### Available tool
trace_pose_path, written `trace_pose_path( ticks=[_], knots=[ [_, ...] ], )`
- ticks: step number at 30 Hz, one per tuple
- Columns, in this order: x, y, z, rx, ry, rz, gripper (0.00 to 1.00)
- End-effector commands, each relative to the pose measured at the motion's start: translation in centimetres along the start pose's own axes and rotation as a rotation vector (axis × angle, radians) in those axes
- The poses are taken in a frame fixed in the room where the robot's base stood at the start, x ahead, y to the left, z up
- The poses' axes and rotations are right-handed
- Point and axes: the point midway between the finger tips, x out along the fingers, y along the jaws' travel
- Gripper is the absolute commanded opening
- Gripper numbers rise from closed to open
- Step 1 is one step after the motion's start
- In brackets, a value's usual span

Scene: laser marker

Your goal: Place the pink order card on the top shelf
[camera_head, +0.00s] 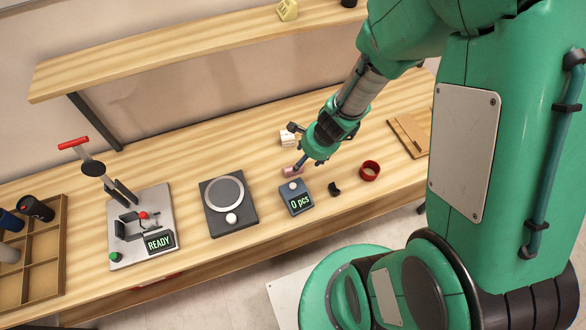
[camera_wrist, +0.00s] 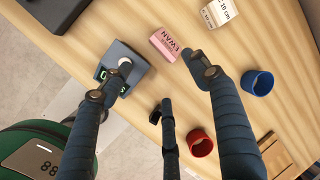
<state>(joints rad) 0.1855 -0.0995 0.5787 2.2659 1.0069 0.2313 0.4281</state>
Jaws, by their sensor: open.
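The pink order card (camera_head: 291,171) is a small pink block lying on the workbench, behind the blue-grey counter. In the wrist view the pink card (camera_wrist: 164,43) shows the letters SWAN. My gripper (camera_wrist: 157,66) is open and empty, its outer fingers spread apart. The card lies just beyond the fingertips, nearer the right one. In the head view my gripper (camera_head: 297,147) is low over the bench, and a finger partly covers the card's edge. Whether it touches the card I cannot tell. The wooden top shelf (camera_head: 170,58) runs above the bench at the back.
The counter (camera_head: 298,204) reads 0 pcs. A white block (camera_head: 286,139), red ring (camera_head: 370,171) and blue ring (camera_wrist: 258,82) are near the gripper. A scale (camera_head: 229,208) and marker press (camera_head: 141,232) stand left. A yellow item (camera_head: 287,11) sits on the shelf; its left part is clear.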

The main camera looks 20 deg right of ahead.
Motion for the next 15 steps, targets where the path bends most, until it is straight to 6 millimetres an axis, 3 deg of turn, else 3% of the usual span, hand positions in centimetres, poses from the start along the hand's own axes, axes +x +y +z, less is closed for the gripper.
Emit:
trace_pose_path(
  ticks=[8,15],
  knots=[
    [0.7,0.1,0.0,-0.001,-0.001,0.001,0.61],
    [3.8,0.1,0.0,-0.001,0.000,0.001,0.61]
  ],
)
